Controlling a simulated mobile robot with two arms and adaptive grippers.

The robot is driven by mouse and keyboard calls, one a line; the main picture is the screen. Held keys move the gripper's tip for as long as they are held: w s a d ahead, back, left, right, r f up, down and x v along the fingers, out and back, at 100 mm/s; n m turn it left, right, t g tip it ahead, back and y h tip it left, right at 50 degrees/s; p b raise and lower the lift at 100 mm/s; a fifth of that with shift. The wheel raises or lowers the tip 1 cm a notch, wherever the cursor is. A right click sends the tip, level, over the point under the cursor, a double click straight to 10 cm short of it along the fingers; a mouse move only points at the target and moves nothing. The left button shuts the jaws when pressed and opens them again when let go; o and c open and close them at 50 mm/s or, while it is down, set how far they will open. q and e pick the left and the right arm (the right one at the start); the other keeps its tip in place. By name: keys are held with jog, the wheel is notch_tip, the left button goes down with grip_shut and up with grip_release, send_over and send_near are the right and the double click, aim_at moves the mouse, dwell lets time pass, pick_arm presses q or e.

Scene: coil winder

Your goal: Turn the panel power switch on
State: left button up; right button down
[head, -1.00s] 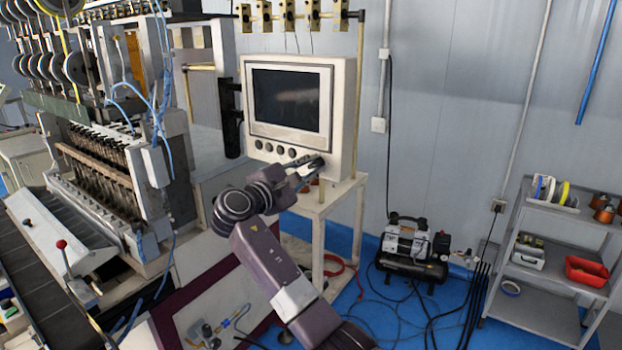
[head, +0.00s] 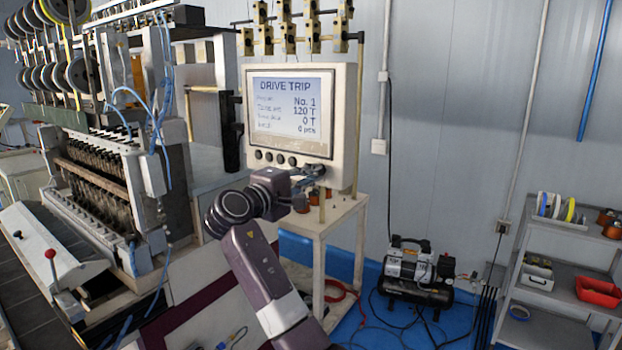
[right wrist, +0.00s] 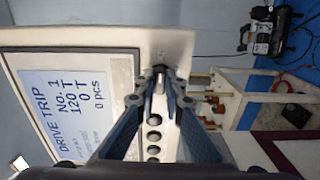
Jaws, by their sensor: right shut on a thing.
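The control panel (head: 346,120) is a cream box with a lit screen (head: 292,112) reading "DRIVE TRIP", "No. 1", "120 T", "0 T" and "0 pcs". A row of dark round buttons (head: 268,156) runs under the screen. My right gripper (head: 317,170) is at the panel's lower right corner. In the right wrist view its fingertips (right wrist: 161,80) are closed around the small power switch (right wrist: 160,84), at the end of the button row. The gripper hides the switch in the head view. My left gripper is out of view.
The panel stands above a cream table frame (head: 318,225). The winding machine (head: 105,190) is on the left. An air compressor (head: 415,272) with cables is on the blue floor. A grey shelf (head: 545,318) with spools and a red bin (head: 598,291) is at right.

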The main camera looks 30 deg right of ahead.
jog(key=shift+d, duration=0.1)
jog(key=c, duration=2)
grip_release()
jog(key=v, duration=1.2)
jog(key=shift+f, duration=0.15)
